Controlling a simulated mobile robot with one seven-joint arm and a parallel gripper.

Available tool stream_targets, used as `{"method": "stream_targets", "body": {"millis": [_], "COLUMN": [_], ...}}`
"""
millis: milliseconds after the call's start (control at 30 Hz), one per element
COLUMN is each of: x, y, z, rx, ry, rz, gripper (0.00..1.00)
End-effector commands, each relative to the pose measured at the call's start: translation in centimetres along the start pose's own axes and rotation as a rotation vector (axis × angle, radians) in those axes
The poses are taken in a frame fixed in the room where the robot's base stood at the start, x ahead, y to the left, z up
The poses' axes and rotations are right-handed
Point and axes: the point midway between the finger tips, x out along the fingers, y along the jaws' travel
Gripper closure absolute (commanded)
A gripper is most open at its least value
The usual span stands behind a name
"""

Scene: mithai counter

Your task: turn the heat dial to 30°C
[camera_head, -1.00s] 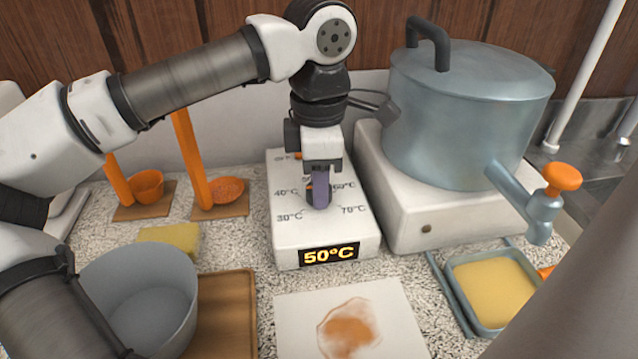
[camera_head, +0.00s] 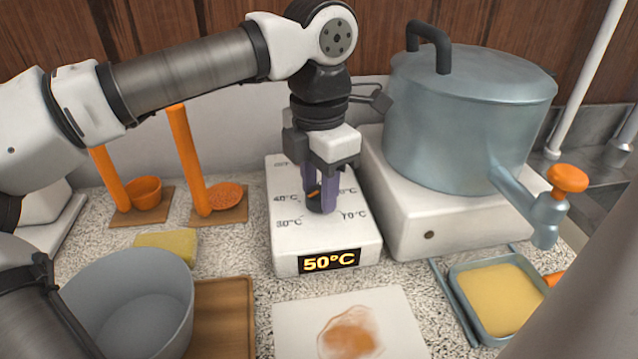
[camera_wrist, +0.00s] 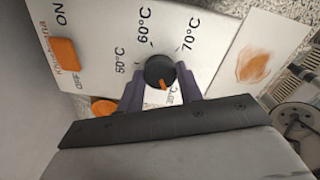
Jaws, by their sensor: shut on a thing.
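The heat dial is a dark round knob (camera_head: 314,202) with an orange pointer mark, on top of a white control box (camera_head: 290,252). In the wrist view the knob (camera_wrist: 159,70) sits between my two purple fingers, its orange mark pointing down the picture, near the partly hidden 30°C label (camera_wrist: 172,97). The box's front display (camera_head: 330,260) reads 50°C. My gripper (camera_head: 321,197) points down and is shut on the dial, one finger on each side. The 40°C, 30°C and 70°C labels show around it in the head view; others are partly covered.
A large steel pot (camera_head: 460,125) with an orange-handled tap stands on a white base right of the box. Orange ladles (camera_head: 190,160) stand behind on the left. A grey bowl (camera_head: 130,300), yellow sponge (camera_head: 168,243), stained white sheet (camera_head: 395,310) and tray of yellow sweet (camera_head: 500,295) surround the box.

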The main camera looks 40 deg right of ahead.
Motion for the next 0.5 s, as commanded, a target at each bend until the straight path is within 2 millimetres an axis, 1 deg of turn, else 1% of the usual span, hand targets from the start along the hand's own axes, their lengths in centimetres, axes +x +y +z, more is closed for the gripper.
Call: {"method": "stream_targets", "body": {"millis": [300, 333, 467, 500], "x": [-0.05, -0.05, -0.04, -0.03], "y": [0.05, 0.05, 0.04, 0.03], "z": [0.0, 0.0, -0.01, -0.01], "rx": [-0.004, -0.004, -0.003, -0.003], "ry": [-0.001, -0.001, 0.0, 0.0], "rz": [0.0, 0.0, 0.0, 0.0], "gripper": [0.87, 0.61, 0.44, 0.43]}}
